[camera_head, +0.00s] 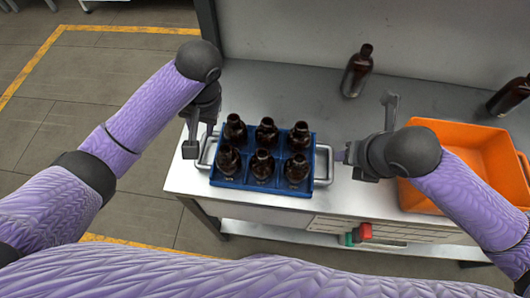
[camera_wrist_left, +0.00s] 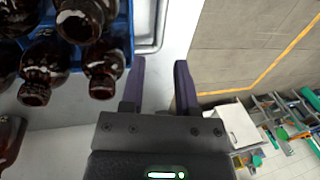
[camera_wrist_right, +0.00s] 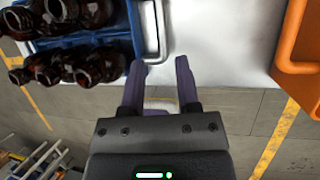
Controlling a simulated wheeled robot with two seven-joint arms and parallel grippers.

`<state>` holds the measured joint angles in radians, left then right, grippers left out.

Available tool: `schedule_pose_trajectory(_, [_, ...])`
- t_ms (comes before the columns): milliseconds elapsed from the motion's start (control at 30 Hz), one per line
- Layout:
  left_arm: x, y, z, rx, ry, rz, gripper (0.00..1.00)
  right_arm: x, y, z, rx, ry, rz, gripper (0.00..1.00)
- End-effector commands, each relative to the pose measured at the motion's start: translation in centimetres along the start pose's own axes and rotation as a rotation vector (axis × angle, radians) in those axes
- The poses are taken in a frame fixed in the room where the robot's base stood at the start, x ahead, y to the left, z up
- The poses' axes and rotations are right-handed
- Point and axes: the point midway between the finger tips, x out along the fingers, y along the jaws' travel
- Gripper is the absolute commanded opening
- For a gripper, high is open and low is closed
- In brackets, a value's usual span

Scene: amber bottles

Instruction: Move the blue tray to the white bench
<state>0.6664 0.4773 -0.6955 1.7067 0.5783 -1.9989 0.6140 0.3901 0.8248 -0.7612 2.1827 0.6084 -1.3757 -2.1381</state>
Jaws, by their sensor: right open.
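The blue tray (camera_head: 262,187) holds several amber bottles (camera_head: 262,164) and has a metal handle on each side. It stands on a pale grey-white bench (camera_head: 280,85) near its front edge. My left gripper (camera_head: 197,148) is at the left handle (camera_head: 208,151); in the left wrist view its two fingers (camera_wrist_left: 159,85) are apart with nothing between them, and the handle lies beyond the tips. My right gripper (camera_head: 345,156) is beside the right handle (camera_head: 323,165); its fingers (camera_wrist_right: 160,82) are also apart, with the handle beyond them.
An orange crate (camera_head: 470,140) stands on the right of the bench, close to my right arm. A red button (camera_head: 365,231) shows at the bench front. Floor lies open to the left.

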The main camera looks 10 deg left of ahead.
Motion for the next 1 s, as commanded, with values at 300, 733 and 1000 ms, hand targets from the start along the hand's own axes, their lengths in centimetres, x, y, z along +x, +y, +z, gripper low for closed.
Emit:
schedule_pose_trajectory(300, [4.9, 0.0, 0.1, 0.0, -0.007, -0.002, 0.39, 4.8, 0.0, -0.1, 0.004, 0.005, 0.0, 0.41])
schedule_pose_trajectory(733, [9.8, 0.0, 0.1, 0.001, -0.003, 0.0, 0.39, 9.8, 0.0, -0.1, 0.001, 0.001, 0.0, 0.41])
schedule_pose_trajectory(1000, [9.9, 0.0, 0.1, 0.001, -0.002, 0.0, 0.37, 9.9, 0.0, 0.0, 0.001, 0.001, 0.0, 0.39])
